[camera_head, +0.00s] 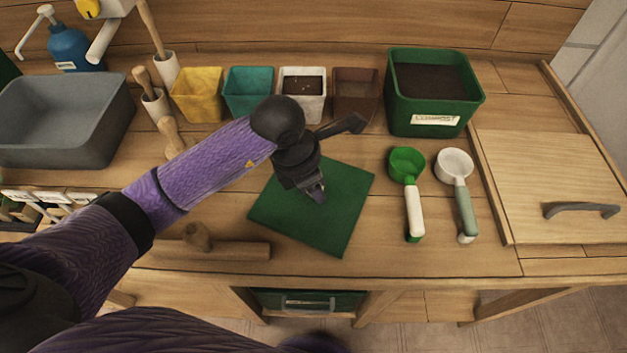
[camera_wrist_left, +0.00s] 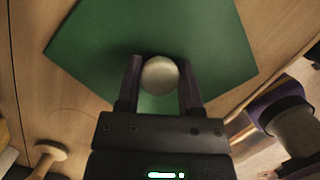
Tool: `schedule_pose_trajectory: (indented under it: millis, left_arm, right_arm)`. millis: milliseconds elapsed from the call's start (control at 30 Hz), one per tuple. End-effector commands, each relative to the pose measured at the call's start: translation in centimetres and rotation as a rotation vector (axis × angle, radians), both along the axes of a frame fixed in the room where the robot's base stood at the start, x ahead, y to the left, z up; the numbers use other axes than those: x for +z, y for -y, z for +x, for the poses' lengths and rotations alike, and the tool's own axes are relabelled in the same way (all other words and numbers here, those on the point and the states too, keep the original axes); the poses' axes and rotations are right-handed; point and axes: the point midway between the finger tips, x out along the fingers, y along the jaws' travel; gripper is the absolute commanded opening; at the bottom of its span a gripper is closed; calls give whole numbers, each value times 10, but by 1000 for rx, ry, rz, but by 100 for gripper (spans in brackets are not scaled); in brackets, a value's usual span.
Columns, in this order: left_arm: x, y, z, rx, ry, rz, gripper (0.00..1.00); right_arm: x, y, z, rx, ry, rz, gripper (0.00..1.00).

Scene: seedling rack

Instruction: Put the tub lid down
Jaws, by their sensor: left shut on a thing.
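The tub lid is a flat green square (camera_head: 347,205) with a pale round knob (camera_wrist_left: 160,75). It lies level at, or close above, the middle of the wooden worktop; I cannot tell if it touches. My left gripper (camera_head: 318,194) points down over the lid. In the left wrist view its fingers (camera_wrist_left: 160,85) stand on both sides of the knob, shut on it. The knob is mostly hidden by the gripper in the head view. The green compost tub (camera_head: 436,100) stands open at the back right, with dark soil inside. My right gripper is not in view.
A green scoop (camera_head: 413,202) and a white scoop (camera_head: 459,190) lie right of the lid. A wooden tamper (camera_head: 215,248) lies front left. Yellow (camera_head: 197,96), teal (camera_head: 247,92), white (camera_head: 302,102) and brown (camera_head: 353,97) pots line the back. A wooden hatch (camera_head: 540,170) is at right.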

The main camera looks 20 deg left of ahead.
Motion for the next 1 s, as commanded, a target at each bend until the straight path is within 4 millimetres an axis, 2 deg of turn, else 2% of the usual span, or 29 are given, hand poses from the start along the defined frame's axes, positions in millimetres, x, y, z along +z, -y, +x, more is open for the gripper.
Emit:
schedule_pose_trajectory:
  millis: [67,100,233,467,567,833,1000]
  left_arm:
    - [-3,0,0,0,0,0,0]
    - [-2,0,0,0,0,0,56]
    - [-2,0,0,0,0,0,83]
    - [-2,0,0,0,0,0,83]
    - [6,-1,0,0,1,0,83]
    - [78,-16,-12,-1,5,2,83]
    - [109,-23,-18,0,3,0,83]
  right_arm:
    - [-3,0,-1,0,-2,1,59]
    - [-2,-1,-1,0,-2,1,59]
    - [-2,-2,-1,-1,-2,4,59]
    - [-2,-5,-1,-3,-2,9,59]
    - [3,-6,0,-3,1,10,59]
    - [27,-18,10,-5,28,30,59]
    - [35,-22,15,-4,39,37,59]
